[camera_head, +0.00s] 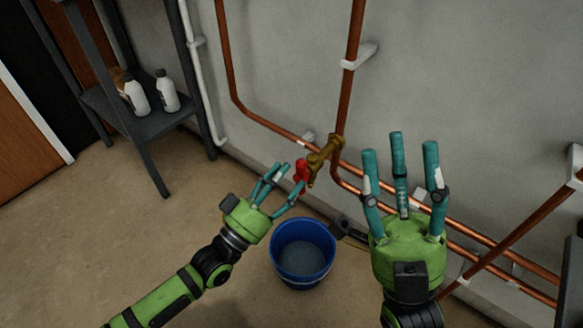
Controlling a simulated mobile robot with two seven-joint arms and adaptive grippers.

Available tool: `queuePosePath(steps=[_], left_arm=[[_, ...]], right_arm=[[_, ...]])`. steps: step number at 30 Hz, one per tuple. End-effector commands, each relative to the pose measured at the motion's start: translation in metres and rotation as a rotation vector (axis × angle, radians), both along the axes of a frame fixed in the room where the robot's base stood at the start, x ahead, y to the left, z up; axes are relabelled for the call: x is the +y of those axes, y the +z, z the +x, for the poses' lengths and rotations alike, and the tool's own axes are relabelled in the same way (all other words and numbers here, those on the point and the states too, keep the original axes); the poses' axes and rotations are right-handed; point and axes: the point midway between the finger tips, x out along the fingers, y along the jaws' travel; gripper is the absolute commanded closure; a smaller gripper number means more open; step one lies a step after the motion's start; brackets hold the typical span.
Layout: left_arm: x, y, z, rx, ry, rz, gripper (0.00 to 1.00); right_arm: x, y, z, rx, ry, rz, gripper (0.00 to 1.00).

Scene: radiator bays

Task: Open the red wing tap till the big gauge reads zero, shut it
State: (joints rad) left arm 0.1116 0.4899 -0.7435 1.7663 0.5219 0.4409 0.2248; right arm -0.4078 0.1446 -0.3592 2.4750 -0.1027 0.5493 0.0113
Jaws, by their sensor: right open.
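The red wing tap (301,171) sits on a brass valve body (324,156) joined to the copper pipe low on the wall. My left gripper (283,180) is at the tap, its teal fingers around or beside the red handle. I cannot tell whether they touch it or are closed on it. My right gripper (402,160) is open and empty, fingers pointing up the picture, to the right of the tap. The big gauge is not visible in this view.
A blue bucket (303,254) stands on the floor below the tap. Copper pipes (347,95) run along the wall. A dark shelf (150,124) with white bottles (137,96) stands at the left. The floor at lower left is clear apart from my arm.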

Motion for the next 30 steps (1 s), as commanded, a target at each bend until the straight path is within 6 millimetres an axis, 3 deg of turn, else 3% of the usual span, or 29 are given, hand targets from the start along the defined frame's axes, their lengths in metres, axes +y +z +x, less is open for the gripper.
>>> queuePosePath(steps=[15,30], left_arm=[[0.032,0.004,-0.039,-0.002,-0.002,-0.002,0.43],[0.038,0.000,-0.046,-0.001,-0.003,-0.003,0.43]], right_arm=[[0.000,0.022,0.000,0.000,-0.001,0.001,0.51],[0.000,0.022,0.000,-0.001,0.000,0.001,0.51]])
